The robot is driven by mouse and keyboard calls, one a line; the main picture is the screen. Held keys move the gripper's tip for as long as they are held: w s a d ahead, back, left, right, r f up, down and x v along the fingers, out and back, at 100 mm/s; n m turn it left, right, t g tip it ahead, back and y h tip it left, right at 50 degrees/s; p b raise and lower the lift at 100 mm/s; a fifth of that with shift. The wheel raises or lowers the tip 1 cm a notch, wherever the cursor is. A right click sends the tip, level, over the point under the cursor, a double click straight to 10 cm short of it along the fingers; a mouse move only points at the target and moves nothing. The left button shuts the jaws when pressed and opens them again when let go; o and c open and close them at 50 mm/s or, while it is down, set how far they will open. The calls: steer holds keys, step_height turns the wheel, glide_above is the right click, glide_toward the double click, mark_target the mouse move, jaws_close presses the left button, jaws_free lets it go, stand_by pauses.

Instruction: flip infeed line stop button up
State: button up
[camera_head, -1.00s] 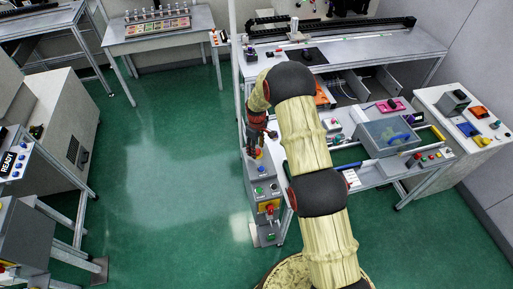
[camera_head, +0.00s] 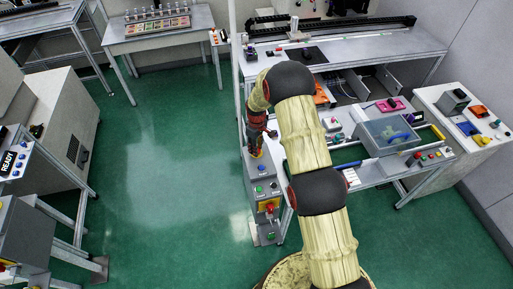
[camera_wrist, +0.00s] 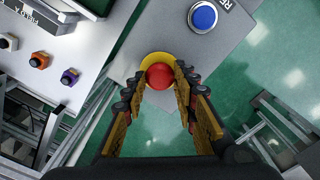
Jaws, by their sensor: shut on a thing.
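The stop button (camera_wrist: 159,76) is a round red knob on a yellow base (camera_wrist: 154,58), on a grey panel in the wrist view. My gripper (camera_wrist: 158,77) is shut on the red knob, with a fingertip on each side of it. In the head view, my gripper (camera_head: 256,148) points down at the top of a grey control box (camera_head: 265,176) and hides most of the knob there. The infeed line label cannot be read.
A blue button (camera_wrist: 203,17) with a partly cut-off label sits beside the knob. A second red stop button (camera_head: 268,206) is lower on the stand. A workbench (camera_head: 365,47) stands behind, to the right. Green floor (camera_head: 170,165) is clear to the left.

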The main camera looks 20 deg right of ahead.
jaws_close()
steer(key=shift+w+r+b, duration=0.15)
steer(key=shift+r+b, duration=0.3)
steer(key=shift+r, duration=0.55)
steer(key=o, duration=0.7)
jaws_free()
steer(key=o, duration=0.3)
step_height(320, 180, up, 12)
